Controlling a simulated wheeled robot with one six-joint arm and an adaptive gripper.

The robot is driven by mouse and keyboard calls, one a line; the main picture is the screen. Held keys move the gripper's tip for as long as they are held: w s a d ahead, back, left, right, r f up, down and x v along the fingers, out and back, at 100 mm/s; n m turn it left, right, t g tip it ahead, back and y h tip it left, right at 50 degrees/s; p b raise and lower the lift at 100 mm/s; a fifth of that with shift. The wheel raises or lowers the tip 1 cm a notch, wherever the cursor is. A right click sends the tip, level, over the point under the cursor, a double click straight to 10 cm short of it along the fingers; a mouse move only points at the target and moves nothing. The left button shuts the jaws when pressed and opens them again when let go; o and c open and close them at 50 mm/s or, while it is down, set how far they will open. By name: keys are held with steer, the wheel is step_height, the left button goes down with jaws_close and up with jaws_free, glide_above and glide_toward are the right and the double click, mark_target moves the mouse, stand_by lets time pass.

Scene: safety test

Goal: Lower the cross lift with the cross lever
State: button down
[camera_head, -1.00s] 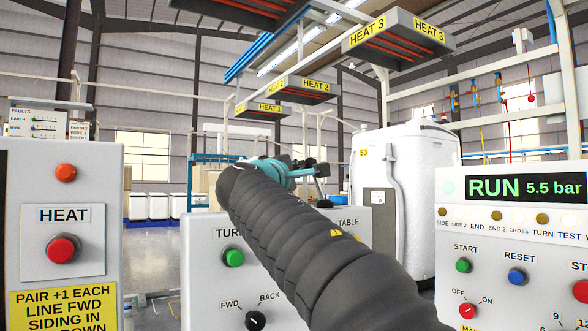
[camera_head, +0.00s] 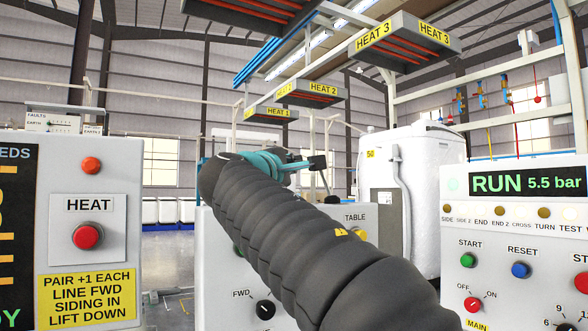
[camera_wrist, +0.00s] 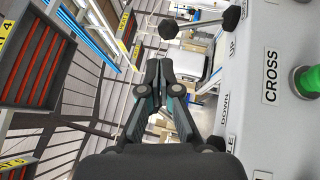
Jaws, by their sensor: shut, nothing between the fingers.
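In the wrist view a lever with a black ball (camera_wrist: 168,28) and a metal rod sticks out from a pale panel (camera_wrist: 262,128). The panel has the labels CROSS, UP and DOWN; the lever is on the UP side, but I cannot tell for sure that it is the cross lever. My gripper (camera_wrist: 158,66) is shut and empty, with its fingertips below the ball in the picture and apart from it. In the head view my gripper (camera_head: 318,162) shows small beyond my dark sleeved arm. The cross lift cannot be made out.
A green button (camera_wrist: 307,80) is on the panel. Another black knob (camera_wrist: 215,143) shows beside my gripper. In the head view a HEAT panel (camera_head: 88,285) stands left, a RUN console (camera_head: 515,240) right, a TURN and TABLE box behind my arm. HEAT units (camera_head: 405,42) hang overhead.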

mark_target(324, 177)
steer(key=shift+v, duration=0.8)
steer(key=shift+a+r, duration=0.1)
steer(key=p, duration=0.1)
steer(key=f+p, duration=0.2)
steer(key=shift+s+a, duration=0.25)
steer(key=shift+a, duration=0.15)
steer(key=p+x, duration=0.2)
steer(key=x, duration=0.8)
